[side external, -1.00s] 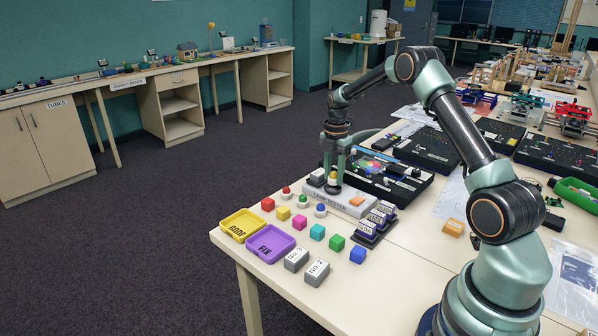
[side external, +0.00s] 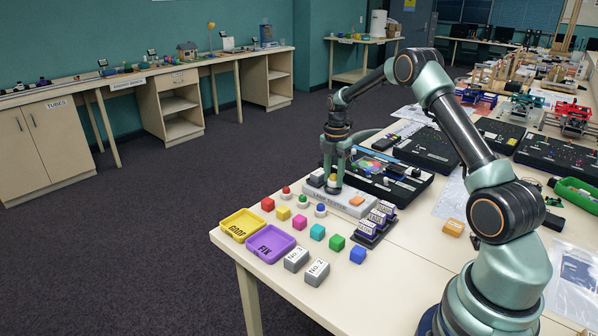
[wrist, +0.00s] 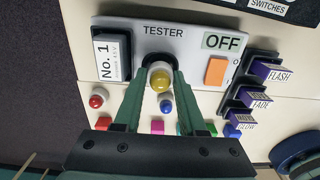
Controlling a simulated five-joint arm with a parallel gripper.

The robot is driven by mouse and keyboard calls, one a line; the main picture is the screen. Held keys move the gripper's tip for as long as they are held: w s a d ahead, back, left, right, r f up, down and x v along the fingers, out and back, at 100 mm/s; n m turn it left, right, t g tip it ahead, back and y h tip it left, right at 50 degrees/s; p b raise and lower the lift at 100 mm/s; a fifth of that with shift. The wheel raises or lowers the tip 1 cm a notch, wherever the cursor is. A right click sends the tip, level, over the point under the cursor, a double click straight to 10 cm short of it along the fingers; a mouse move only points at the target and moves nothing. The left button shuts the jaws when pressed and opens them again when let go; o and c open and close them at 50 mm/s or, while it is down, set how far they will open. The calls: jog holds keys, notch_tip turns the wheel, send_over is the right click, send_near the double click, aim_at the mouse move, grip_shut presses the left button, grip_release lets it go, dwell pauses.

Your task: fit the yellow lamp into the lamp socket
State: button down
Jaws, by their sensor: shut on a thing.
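The yellow lamp (wrist: 160,79) is between my gripper's fingers in the wrist view, with its pale base largely hidden. My gripper (side external: 333,184) is shut on it and points down over the lamp tester (side external: 350,205), a grey box. In the wrist view the fingertips (wrist: 160,77) come up to the dark round lamp socket (wrist: 157,58) on the tester's panel. The lamp is at the socket; I cannot tell whether it is fully seated. The tester's small display (wrist: 225,40) reads OFF, beside an orange switch (wrist: 215,71).
Battery No. 1 (wrist: 111,58) sits at the tester's left end. Red (side external: 286,192), green (side external: 303,200) and blue (side external: 320,210) lamps stand in front, with several coloured cubes. A yellow tray (side external: 241,224), a purple tray (side external: 270,243) and two grey batteries (side external: 297,259) lie nearer the edge.

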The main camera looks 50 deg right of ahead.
jog(key=shift+f, duration=0.55)
dwell(0.5)
jog(key=shift+c, duration=1)
grip_release()
jog(key=shift+w, duration=0.1)
jog(key=shift+r, duration=3.5)
